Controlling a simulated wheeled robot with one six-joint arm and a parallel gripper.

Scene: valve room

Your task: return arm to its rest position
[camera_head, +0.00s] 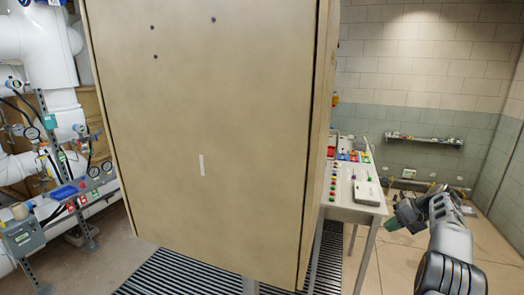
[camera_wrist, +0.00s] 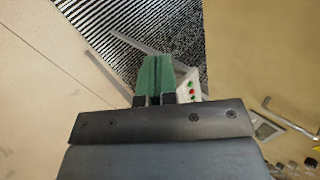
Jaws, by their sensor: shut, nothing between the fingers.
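My arm shows at the lower right of the head view, with my gripper (camera_head: 395,222) at its left end. The gripper points left, in front of the tiled floor and just right of the white table's legs. In the wrist view my gripper (camera_wrist: 154,98) has its green fingers together. Nothing is held between them. Beyond the fingers the wrist view shows the striped floor mat and part of the white panel with red and green buttons.
A large tan cabinet (camera_head: 205,130) fills the middle. The white table (camera_head: 347,212) with buttons and a box stands to its right. White pipes (camera_head: 45,45) and gauges line the left. A wall shelf (camera_head: 425,141) hangs at the back. Floor (camera_head: 400,270) near the arm looks clear.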

